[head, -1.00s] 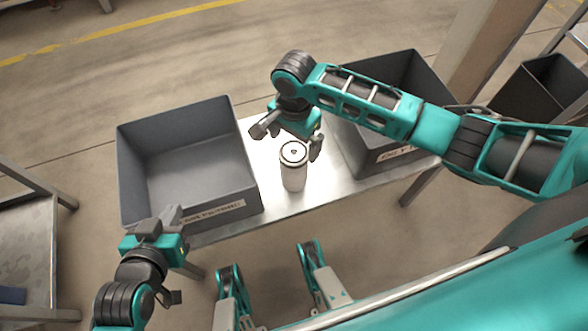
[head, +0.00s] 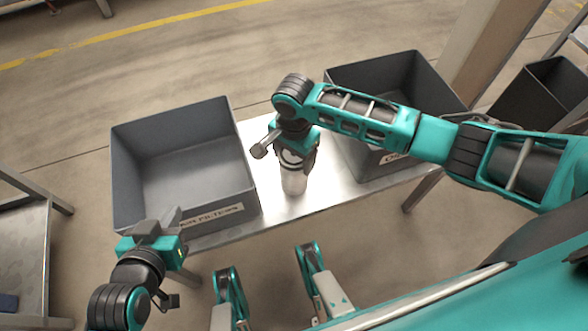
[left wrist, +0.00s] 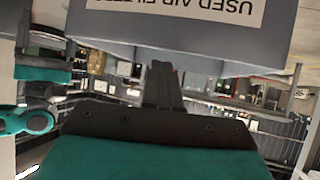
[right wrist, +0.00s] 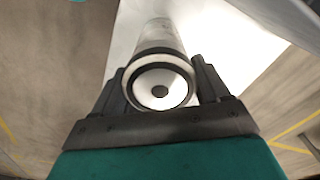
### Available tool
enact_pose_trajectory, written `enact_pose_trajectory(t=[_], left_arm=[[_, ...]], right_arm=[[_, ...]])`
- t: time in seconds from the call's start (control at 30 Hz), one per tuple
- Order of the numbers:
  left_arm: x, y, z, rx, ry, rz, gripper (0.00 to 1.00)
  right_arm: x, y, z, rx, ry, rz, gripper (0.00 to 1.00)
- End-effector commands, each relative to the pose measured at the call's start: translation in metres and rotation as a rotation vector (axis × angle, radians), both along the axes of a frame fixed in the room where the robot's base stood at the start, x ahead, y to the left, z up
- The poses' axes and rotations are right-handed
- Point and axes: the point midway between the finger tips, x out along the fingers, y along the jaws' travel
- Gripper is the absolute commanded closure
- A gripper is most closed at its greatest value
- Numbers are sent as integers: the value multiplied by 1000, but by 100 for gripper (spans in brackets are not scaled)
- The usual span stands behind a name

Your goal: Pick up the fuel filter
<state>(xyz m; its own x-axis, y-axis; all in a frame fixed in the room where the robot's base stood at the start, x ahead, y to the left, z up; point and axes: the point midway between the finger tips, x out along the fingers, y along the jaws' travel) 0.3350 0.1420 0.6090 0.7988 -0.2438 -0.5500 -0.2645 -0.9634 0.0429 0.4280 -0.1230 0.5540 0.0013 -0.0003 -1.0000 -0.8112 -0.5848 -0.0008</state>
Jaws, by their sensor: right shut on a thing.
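The fuel filter (head: 294,182) is a pale metal cylinder with a dark-ringed top, upright at the bare middle of the metal table (head: 325,190). In the right wrist view its round end (right wrist: 160,88) has a dark centre hole and sits between the fingers. My right gripper (head: 290,158) is over its top, shut on it, and hides part of it in the head view. I cannot tell whether its base is clear of the table. My left gripper (head: 158,220) is shut and empty by the left bin's front; its fingers (left wrist: 163,85) are together in the left wrist view.
A grey bin (head: 232,160) labelled for used air filters stands left on the table. Another labelled grey bin (head: 445,85) stands right, partly behind my right arm. A bare strip of table lies between them. A darker bin (head: 540,95) is further right.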

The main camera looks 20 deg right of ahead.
Motion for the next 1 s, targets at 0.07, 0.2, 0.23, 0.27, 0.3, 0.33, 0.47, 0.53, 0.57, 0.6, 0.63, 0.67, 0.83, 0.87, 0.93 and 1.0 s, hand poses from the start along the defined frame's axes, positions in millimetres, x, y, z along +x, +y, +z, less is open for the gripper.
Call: enact_pose_trajectory(t=[0.07,0.2,0.23,0.27,0.3,0.33,0.47,0.53,0.57,0.6,0.63,0.67,0.83,0.87,0.93,1.0], left_arm=[[-1,0,-1,0,1,0,100],[-1,0,-1,1,2,0,100],[-1,0,-1,1,2,0,100],[-1,0,-1,1,2,0,100],[-2,0,-1,1,3,0,100],[-2,0,-2,1,3,0,100],[-2,0,-2,1,3,0,100],[-2,0,-2,1,4,0,100],[-2,0,-2,1,4,0,100],[-2,0,-2,1,4,0,100],[-2,0,-2,1,4,0,100],[-2,0,-2,1,4,0,100],[-2,0,-2,1,5,0,100],[-2,0,-2,1,5,0,100],[-2,0,-2,1,5,0,100],[-2,0,-1,1,5,0,100]], right_arm=[[0,0,0,-1,1,0,36],[0,0,0,-1,1,0,50],[0,0,0,-1,1,0,53],[0,0,0,-1,1,0,56],[0,0,0,-1,1,0,59],[0,0,0,-1,1,0,62],[0,0,0,-1,1,0,75],[0,0,0,-1,1,0,81],[0,0,0,-1,2,0,84],[0,0,0,-1,2,0,88],[0,0,0,-1,2,0,91],[0,0,0,-1,2,0,94],[0,0,1,1,-1,0,100],[0,0,1,1,-1,0,100],[0,0,1,1,-1,0,100],[0,0,2,1,-1,0,100]])
